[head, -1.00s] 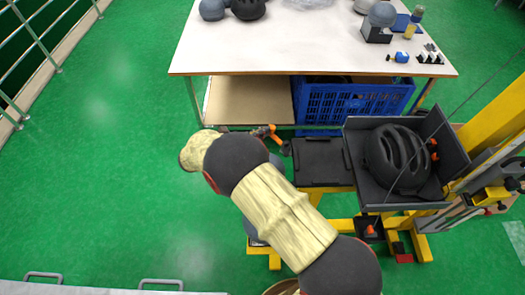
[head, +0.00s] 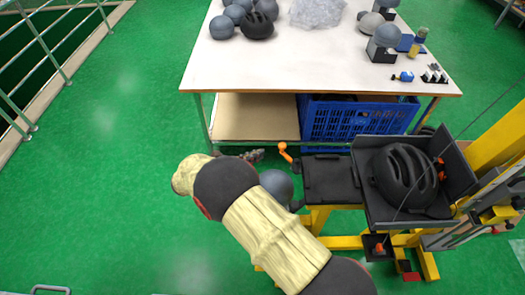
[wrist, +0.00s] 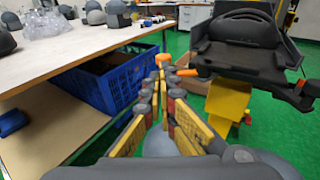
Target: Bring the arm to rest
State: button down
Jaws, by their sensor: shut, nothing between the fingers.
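My arm reaches across the lower middle of the head view, its links in pale covers with dark joints. My gripper (head: 254,156) shows small beyond the bent wrist, in front of the table's lower shelf. In the wrist view my gripper's (wrist: 162,80) yellow and grey fingers run forward and come together at the tips, with nothing held. An orange knob (head: 284,148) stands just right of the gripper in the head view. In the wrist view an orange part (wrist: 163,59) shows right behind the fingertips; I cannot tell if they touch.
A white-topped table (head: 300,60) bears helmets and grey headforms. A blue crate (head: 350,122) sits on its shelf. To the right, a black helmet (head: 405,177) rests in a dark tray (head: 372,150) on the yellow drop tower (head: 500,140). Green floor at left is clear.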

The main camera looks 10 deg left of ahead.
jog(key=p+v, duration=0.1)
jog(key=v, duration=0.6)
jog(key=shift+a+r, duration=0.15)
jog(key=shift+a, duration=0.05)
jog(key=s+d+f+m+g+y, duration=0.1)
jog(key=s+d+f+m+g, duration=0.3)
jog(key=f, duration=0.4)
jog(key=s+d+r+m+g+y, duration=0.1)
jog(key=s+d+r+m+g, duration=0.1)
jog(key=s+d+g, duration=0.15)
jog(key=s+d+r+m+y, duration=0.3)
jog(key=d+r+m, duration=0.4)
jog(key=d+r, duration=0.3)
jog(key=s+d+r+m+t+y, duration=0.1)
jog(key=s+d+r+m+y, duration=0.2)
jog(key=s+d+r+m, duration=0.3)
jog(key=s+d+r+m+y, duration=0.3)
jog(key=s+d+r+m, duration=0.2)
jog(key=d+r, duration=0.9)
jog(key=d+m, duration=0.3)
jog(key=shift+r+y, duration=0.35)
jog(key=shift+y, duration=0.05)
jog(key=shift+s, duration=0.15)
